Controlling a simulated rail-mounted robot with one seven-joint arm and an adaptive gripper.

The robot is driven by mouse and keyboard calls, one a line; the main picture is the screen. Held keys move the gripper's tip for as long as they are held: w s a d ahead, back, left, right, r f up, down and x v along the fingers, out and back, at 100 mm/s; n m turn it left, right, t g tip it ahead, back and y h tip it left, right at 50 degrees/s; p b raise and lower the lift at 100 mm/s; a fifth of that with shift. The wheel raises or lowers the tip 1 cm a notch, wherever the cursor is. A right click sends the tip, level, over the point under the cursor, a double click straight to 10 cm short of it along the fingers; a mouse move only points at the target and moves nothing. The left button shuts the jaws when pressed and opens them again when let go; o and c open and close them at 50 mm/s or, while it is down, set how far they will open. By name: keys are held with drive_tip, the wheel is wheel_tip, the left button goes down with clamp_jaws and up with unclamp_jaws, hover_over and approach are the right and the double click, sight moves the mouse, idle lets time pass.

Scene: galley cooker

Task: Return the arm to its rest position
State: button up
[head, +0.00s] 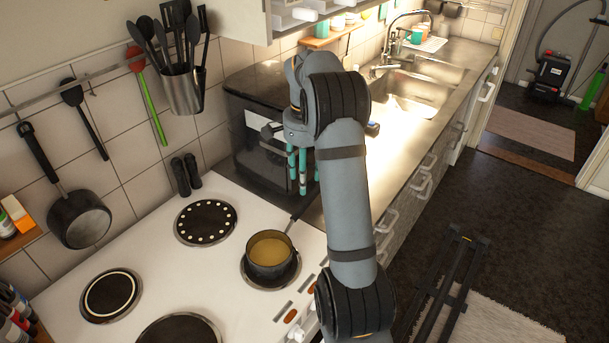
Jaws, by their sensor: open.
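My arm rises from the bottom of the head view and bends over at its top. My gripper (302,170) hangs down at the arm's far end, above the counter between the cooker and the sink. Its teal-tipped fingers stand apart, and I see nothing between them. A black appliance (252,92) stands just behind and left of the gripper. I cannot tell whether they touch.
A utensil holder (181,90) and a saucepan (79,218) hang on the tiled wall. The sink (412,95) lies farther along the counter. Dark floor (500,215) is open at right, with a black frame (446,290) on a light rug. Overhead cupboards (243,15) are near the arm's top.

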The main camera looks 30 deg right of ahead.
sight(304, 207)
drive_tip(key=shift+f, duration=0.15)
wheel_tip(304, 207, down, 12)
drive_tip(key=shift+s+r+p, duration=0.1)
drive_tip(key=shift+p, duration=0.35)
wheel_tip(304, 207, up, 3)
drive_tip(key=shift+f+b, duration=0.1)
drive_tip(key=shift+b, duration=0.55)
drive_tip(key=shift+r, duration=0.5)
